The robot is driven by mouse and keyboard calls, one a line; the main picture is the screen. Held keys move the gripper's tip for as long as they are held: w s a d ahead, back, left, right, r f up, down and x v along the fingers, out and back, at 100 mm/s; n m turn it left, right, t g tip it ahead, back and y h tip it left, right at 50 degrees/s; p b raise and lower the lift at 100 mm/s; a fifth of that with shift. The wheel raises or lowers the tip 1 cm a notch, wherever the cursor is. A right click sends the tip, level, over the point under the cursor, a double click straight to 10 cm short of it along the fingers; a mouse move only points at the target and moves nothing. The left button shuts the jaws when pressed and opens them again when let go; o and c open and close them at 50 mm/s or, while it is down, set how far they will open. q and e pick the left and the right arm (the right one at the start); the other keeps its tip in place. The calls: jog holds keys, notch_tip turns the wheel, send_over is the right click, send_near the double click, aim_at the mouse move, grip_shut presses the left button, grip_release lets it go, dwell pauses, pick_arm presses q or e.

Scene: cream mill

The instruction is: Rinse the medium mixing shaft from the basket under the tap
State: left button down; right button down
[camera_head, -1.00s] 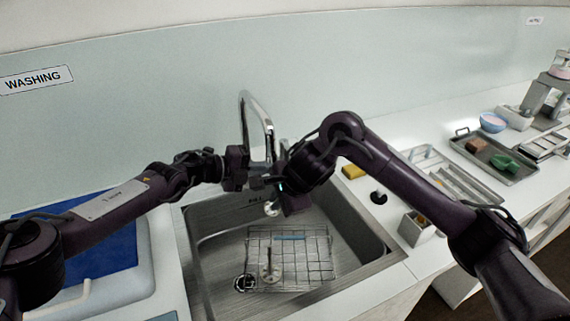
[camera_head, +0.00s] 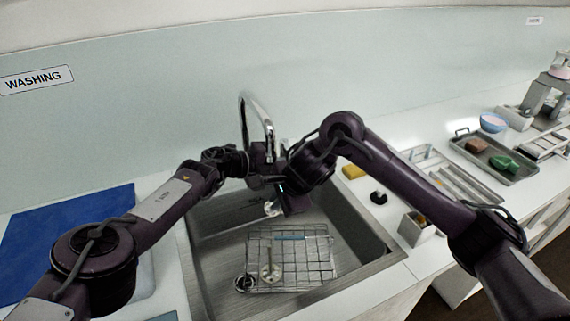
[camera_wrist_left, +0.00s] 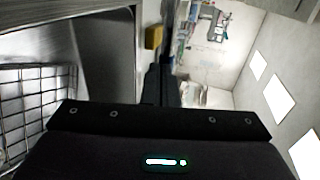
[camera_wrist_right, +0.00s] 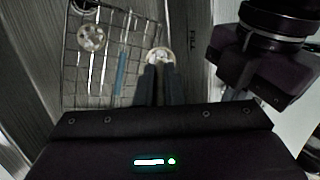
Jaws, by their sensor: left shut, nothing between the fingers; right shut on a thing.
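My right gripper (camera_head: 279,196) is over the sink, shut on a mixing shaft. The shaft's pale round end (camera_head: 271,208) shows below it, and also beyond the fingers in the right wrist view (camera_wrist_right: 160,55). Most of the shaft is hidden. The chrome tap (camera_head: 261,112) arches above, with no water visible. My left gripper (camera_head: 268,171) is shut and empty beside the tap's lower part, close to the right gripper; its tips are hard to make out. The wire basket (camera_head: 331,265) lies in the sink with another pale-ended shaft (camera_head: 270,272) in it.
The steel sink (camera_head: 368,250) surrounds the basket. A blue stick (camera_head: 292,237) and a dark ring-shaped piece (camera_head: 244,283) are at the basket. A yellow sponge (camera_head: 354,172), a black knob-like thing (camera_head: 378,197) and a metal box (camera_head: 412,230) stand right of the sink.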

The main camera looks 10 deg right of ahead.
pick_arm(q)
jog(key=shift+s+d+n+t, duration=0.15)
jog(key=shift+d+n+t, duration=0.4)
jog(key=shift+d, duration=0.45)
jog(key=shift+a, duration=0.1)
jog(key=s+v, duration=0.1)
jog(key=v, duration=1.2)
jog(key=shift+s+a+f, duration=0.2)
jog(key=shift+s+f, duration=0.1)
jog(key=shift+f, duration=0.2)
pick_arm(e)
jog(key=shift+d, duration=0.15)
